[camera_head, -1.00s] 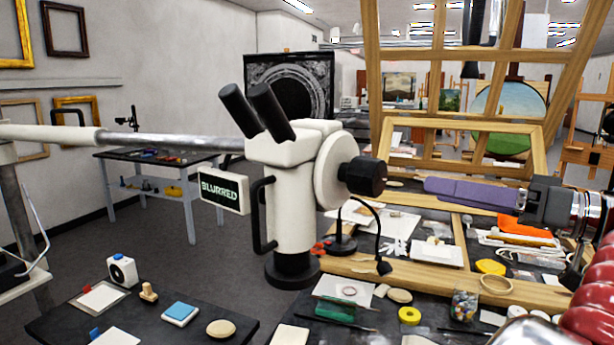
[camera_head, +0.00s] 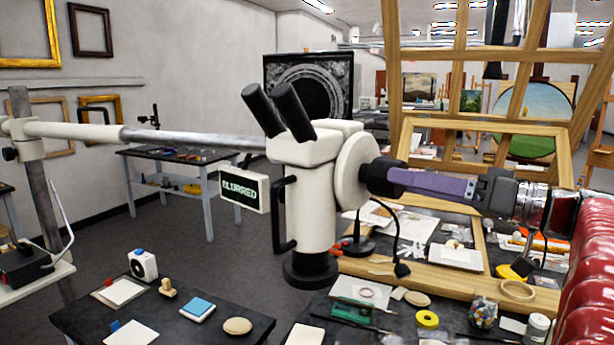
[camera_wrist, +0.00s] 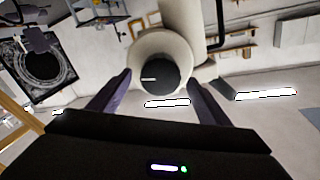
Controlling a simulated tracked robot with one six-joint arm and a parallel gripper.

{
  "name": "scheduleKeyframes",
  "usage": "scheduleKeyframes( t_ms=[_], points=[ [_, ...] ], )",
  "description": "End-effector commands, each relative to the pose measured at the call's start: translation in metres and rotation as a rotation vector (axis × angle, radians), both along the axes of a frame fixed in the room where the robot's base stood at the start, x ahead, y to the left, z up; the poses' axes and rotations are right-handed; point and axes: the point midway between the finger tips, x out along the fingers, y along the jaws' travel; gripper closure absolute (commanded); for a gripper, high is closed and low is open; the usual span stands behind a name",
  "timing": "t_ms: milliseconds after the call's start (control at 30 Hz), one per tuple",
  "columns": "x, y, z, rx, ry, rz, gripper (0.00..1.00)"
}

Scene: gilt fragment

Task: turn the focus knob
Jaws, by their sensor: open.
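The white microscope (camera_head: 308,215) hangs upright on a boom, with black eyepieces angled up to the left. Its black focus knob (camera_head: 380,176) sticks out to the right from a round white housing (camera_head: 353,172). A small sign (camera_head: 241,190) on its left reads "BLURRED". My gripper (camera_head: 400,180) comes in from the right, its purple finger reaching the knob's end. In the wrist view, the knob (camera_wrist: 153,75) with a white mark lies between the two spread fingertips (camera_wrist: 160,80). Gaps show on both sides. How far the tips overlap the knob is unclear.
A dark table (camera_head: 165,320) stands below left. A cluttered bench (camera_head: 440,305) with a jar, tape and papers lies below my arm. A wooden frame (camera_head: 480,125) rises behind the gripper. The boom (camera_head: 190,139) runs left from the microscope.

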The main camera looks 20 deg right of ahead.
Motion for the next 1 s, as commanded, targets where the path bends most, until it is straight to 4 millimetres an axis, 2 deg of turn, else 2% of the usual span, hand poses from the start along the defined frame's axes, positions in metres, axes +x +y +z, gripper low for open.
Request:
scheduleKeyframes(
  t_ms=[200,400,800,1000],
  points=[
    [0.023,0.013,0.000,0.000,0.001,0.003,0.29],
    [0.038,0.020,0.000,0.001,0.001,0.001,0.29],
    [0.043,0.022,0.000,0.001,0.001,-0.002,0.29],
    [0.042,0.022,0.000,0.001,0.001,-0.002,0.42]
  ],
)
